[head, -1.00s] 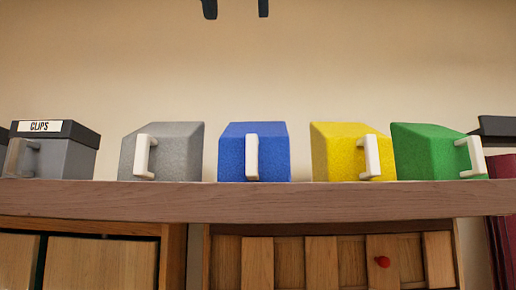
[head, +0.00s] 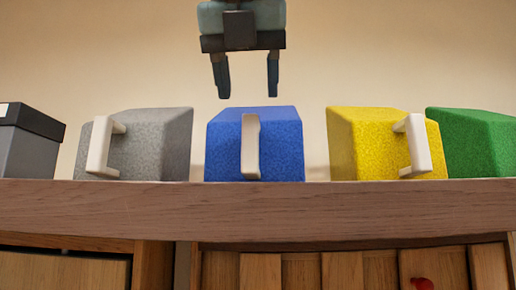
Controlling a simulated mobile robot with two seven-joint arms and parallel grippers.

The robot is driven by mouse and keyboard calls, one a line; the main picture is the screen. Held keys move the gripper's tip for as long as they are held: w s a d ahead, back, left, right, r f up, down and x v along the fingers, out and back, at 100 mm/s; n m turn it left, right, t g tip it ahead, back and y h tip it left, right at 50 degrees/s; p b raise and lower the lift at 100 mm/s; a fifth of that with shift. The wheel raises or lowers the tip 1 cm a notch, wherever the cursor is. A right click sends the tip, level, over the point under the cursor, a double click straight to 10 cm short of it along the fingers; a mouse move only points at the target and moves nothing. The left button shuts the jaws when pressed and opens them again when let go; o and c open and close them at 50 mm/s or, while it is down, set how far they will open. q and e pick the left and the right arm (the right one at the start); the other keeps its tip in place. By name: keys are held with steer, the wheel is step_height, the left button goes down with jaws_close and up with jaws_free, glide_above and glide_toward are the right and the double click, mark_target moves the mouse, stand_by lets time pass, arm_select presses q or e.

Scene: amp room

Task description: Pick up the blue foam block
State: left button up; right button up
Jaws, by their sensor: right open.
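The blue foam block (head: 222,150) sits on the wooden shelf in the middle of the head view. A pale upright handle (head: 250,147) is on its front face. My right gripper (head: 246,92) hangs above the block with its two fingers pointing down, apart and empty. The fingertips show a little above the block's top edge in the picture. I cannot tell how far in front of or behind the block they are. My left gripper is out of view.
A grey block (head: 160,145) stands left of the blue one, a yellow block (head: 367,150) and a green block (head: 480,145) right of it. A grey box with a dark lid (head: 30,140) is at far left. Gaps separate the blue block from its neighbours. The shelf edge (head: 250,212) runs below.

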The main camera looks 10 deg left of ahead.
mark_target(250, 114)
steer(key=shift+w+f, duration=0.15)
steer(key=shift+w, duration=0.05)
steer(key=p+x, duration=0.2)
steer(key=x, duration=0.2)
steer(key=shift+f, duration=0.35)
steer(key=shift+w+f, duration=0.1)
steer(key=shift+w, duration=0.1)
steer(key=shift+s, duration=0.2)
steer(key=shift+c, duration=0.4)
steer(key=shift+s, duration=0.1)
steer(key=c, duration=0.7)
jaws_close()
